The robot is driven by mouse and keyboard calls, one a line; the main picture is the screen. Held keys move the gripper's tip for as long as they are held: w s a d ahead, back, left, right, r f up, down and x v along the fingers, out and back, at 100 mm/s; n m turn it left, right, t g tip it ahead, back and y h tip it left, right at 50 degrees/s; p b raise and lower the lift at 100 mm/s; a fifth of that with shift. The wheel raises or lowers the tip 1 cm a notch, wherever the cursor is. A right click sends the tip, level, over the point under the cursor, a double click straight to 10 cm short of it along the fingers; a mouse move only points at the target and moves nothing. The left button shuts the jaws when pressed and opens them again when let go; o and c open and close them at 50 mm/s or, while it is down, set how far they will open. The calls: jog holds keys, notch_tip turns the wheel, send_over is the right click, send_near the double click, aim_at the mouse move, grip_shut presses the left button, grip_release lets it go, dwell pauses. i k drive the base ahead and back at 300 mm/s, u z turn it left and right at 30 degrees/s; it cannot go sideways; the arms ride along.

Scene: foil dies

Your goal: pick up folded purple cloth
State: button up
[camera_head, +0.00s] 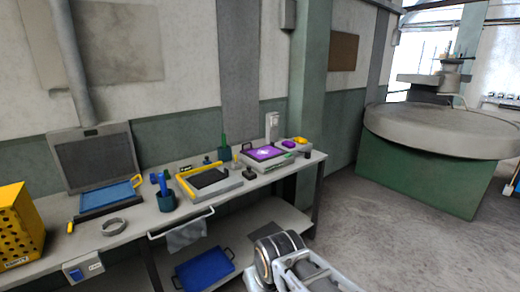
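Two purple things show at the right end of the long workbench (135,240). One is a flat purple sheet (255,152) with a pale patch in its middle, lying on a shallow light tray or box. At this size I cannot tell which is the folded cloth. Part of my own arm shows at the bottom centre, in front of the bench and apart from both. My gripper's fingertips are not visible.
A yellow-edged tray (186,189), blue cup (166,202), blue-edged board (112,196), grey ring (114,226) and yellow perforated box (18,225) stand on the bench. A blue tray (205,270) is on the lower shelf. Floor (400,220) is clear towards the large green-based round table (430,165).

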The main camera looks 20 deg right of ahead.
aim_at(290, 145)
jog(key=z, duration=0.55)
jog(key=i, duration=0.5)
jog(key=z, duration=1.1)
jog(key=i, duration=1)
jog(key=z, duration=0.3)
jog(key=i, duration=1.15)
jog(key=u, duration=0.85)
jog(key=i, duration=0.75)
jog(key=u, duration=1.3)
jog(key=i, duration=0.35)
jog(key=u, duration=0.3)
